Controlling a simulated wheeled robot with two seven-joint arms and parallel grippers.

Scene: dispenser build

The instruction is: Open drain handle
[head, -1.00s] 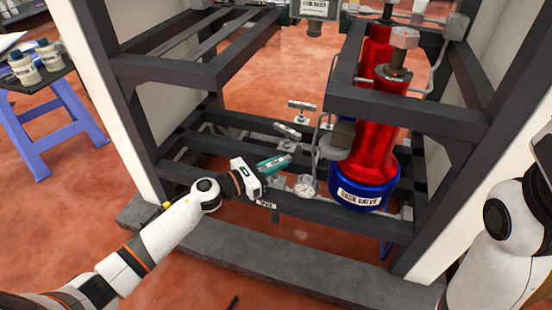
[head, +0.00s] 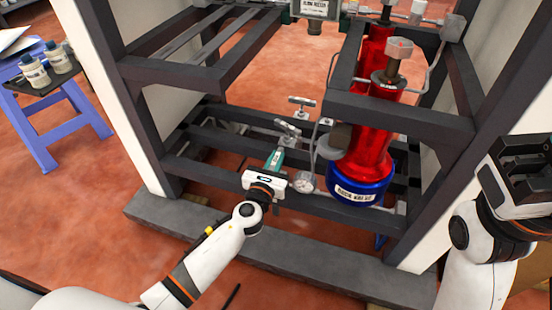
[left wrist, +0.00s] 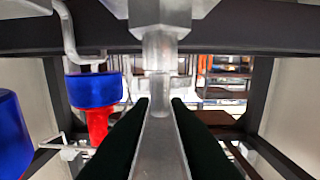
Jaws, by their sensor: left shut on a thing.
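My left gripper (head: 279,153) reaches into the lower part of the dark frame, left of the red cylinder, and is shut. In the left wrist view a grey metal lever (left wrist: 159,140), which I take as the drain handle, lies between its two dark fingers (left wrist: 159,105). The lever joins a metal valve stem and nut (left wrist: 159,45). In the head view the gripper hides most of this lever. My right gripper (head: 522,165) is raised at the right edge, away from the valves; its jaw opening is unclear.
Two T-shaped valve handles (head: 288,129) (head: 302,101) stand just beyond the left gripper. A gauge (head: 304,182) and the red cylinder (head: 364,145) with its blue base (head: 361,187) are close on the right. Dark frame beams (head: 215,185) surround the arm. Bottles (head: 34,72) stand at far left.

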